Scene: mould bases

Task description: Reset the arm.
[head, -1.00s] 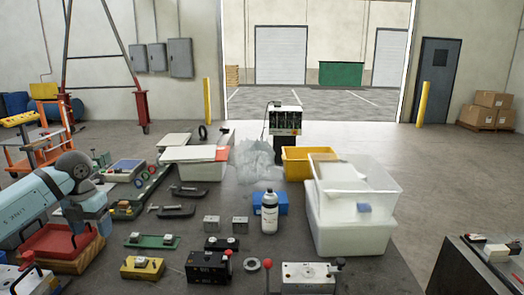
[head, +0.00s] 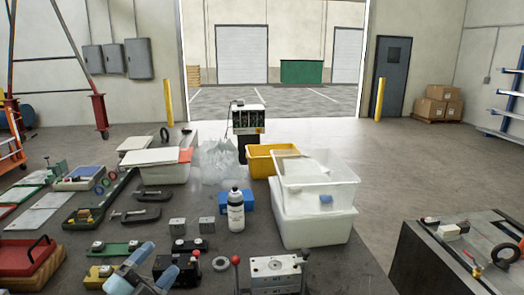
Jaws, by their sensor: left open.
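My left gripper (head: 156,264) shows at the bottom of the head view, left of centre. Its blue-grey fingers are apart, with nothing visible between them. It is in front of the dark clamp block (head: 182,269) and beside the yellow block (head: 97,276) on the work table (head: 200,250). My right gripper is not in view.
Stacked clear and white bins (head: 312,228) stand right of a white bottle (head: 236,215). A metal block with red-knobbed lever (head: 275,268) is at the front. A red tray (head: 28,258) lies left. Bare floor separates a second table (head: 440,270).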

